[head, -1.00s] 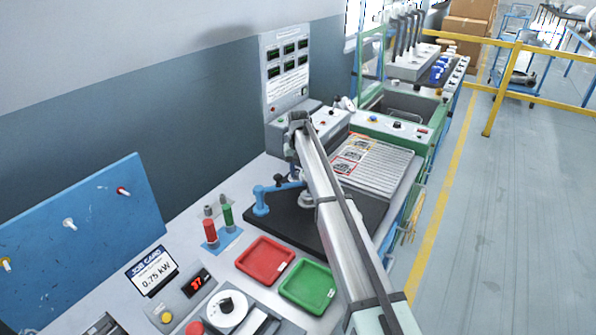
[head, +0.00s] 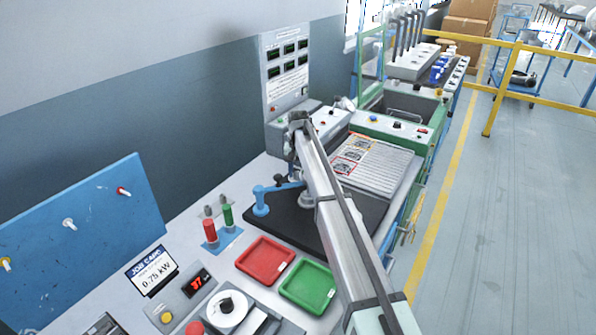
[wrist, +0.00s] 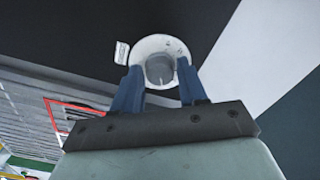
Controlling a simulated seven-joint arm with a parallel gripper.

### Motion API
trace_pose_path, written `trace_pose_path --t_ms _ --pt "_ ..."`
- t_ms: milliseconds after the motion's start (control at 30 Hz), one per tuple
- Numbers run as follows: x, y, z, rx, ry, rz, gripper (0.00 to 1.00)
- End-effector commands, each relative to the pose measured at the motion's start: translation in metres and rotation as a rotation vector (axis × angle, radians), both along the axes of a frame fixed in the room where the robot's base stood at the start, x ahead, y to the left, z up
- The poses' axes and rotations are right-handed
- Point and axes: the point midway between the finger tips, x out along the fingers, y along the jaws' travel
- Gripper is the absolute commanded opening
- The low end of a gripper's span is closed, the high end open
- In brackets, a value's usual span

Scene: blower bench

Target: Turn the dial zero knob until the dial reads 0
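A white round dial-like part with a grey centre (wrist: 160,68) shows in the wrist view, with a small white tag (wrist: 121,52) beside it. My gripper (wrist: 161,66) has its two blue fingers on either side of the grey centre; whether they press on it is unclear. In the head view my gripper (head: 301,184) is low over the black plate (head: 285,222), at the end of the blue bracket arm (head: 262,203). My arm partly hides this spot. No pointer or reading on the dial is legible.
A red tray (head: 265,261) and a green tray (head: 308,287) lie in front of the plate. Red and green cylinders (head: 210,230) stand to the left. A red digital display (head: 197,283) seems to read 37, near a white round dial with a black knob (head: 226,308).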

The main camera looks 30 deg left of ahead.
Motion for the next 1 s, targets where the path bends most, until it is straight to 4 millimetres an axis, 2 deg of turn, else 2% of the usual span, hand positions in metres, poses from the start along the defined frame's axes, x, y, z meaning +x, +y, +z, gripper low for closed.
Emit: trace_pose_path --t_ms 33,167,400,533,667,1000 --pt "0.000 0.000 0.000 0.000 0.000 0.000 0.47" --pt "0.000 0.000 0.000 0.000 0.000 0.000 0.58" --pt "0.000 0.000 0.001 0.000 0.000 0.001 0.58" --pt "0.000 0.000 0.008 0.000 -0.001 0.000 0.58" --pt "0.001 0.000 0.026 0.002 -0.001 0.000 0.58" --pt "0.001 0.001 0.092 0.002 -0.001 0.000 0.58"
